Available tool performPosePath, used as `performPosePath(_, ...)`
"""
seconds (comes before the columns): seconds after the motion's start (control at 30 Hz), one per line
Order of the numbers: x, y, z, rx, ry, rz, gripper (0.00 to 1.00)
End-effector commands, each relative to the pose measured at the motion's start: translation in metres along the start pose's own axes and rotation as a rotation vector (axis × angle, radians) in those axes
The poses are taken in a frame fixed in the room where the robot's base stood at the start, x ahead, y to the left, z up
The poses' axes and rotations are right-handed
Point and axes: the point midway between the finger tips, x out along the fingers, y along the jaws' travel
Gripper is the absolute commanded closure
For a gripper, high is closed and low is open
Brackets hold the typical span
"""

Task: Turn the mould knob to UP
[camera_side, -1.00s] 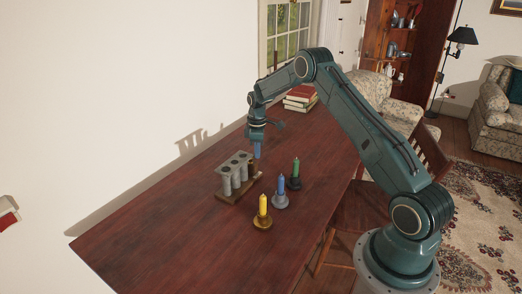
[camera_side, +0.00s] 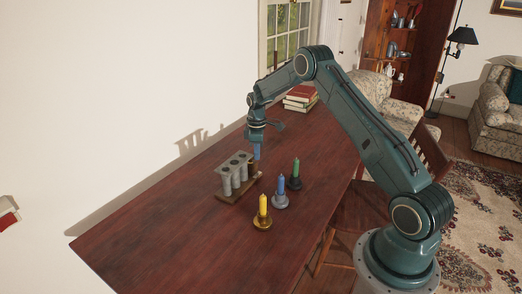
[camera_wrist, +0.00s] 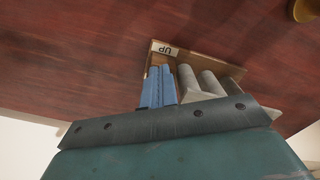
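The candle mould (camera_side: 236,192) stands on the table, with several grey pewter tubes (camera_side: 227,184) on a wooden base. Its right end is beside my gripper (camera_side: 257,157), whose blue fingers point down there. In the wrist view my gripper (camera_wrist: 160,68) has its two blue fingers side by side with almost no gap, over the mould's wooden frame. An UP label (camera_wrist: 165,49) shows on the frame just beyond the fingertips. I cannot make out the knob; the fingers may hide it. I cannot tell whether the fingertips touch the mould.
Candles in holders stand right of the mould: yellow (camera_side: 263,208), blue (camera_side: 280,190) and green (camera_side: 295,172). A stack of books (camera_side: 300,97) lies at the table's far end. The wall is on the left. The near left of the table (camera_side: 150,240) is clear.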

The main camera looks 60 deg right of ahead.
Motion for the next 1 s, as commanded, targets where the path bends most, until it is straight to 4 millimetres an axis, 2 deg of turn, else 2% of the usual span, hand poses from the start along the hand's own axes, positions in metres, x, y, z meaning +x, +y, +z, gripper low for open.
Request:
performPosePath(0.63, -0.002, -0.002, 0.007, -0.001, 0.001, 0.001, 1.00)
performPosePath(1.0, -0.029, -0.001, 0.007, 0.000, 0.002, 0.003, 1.00)
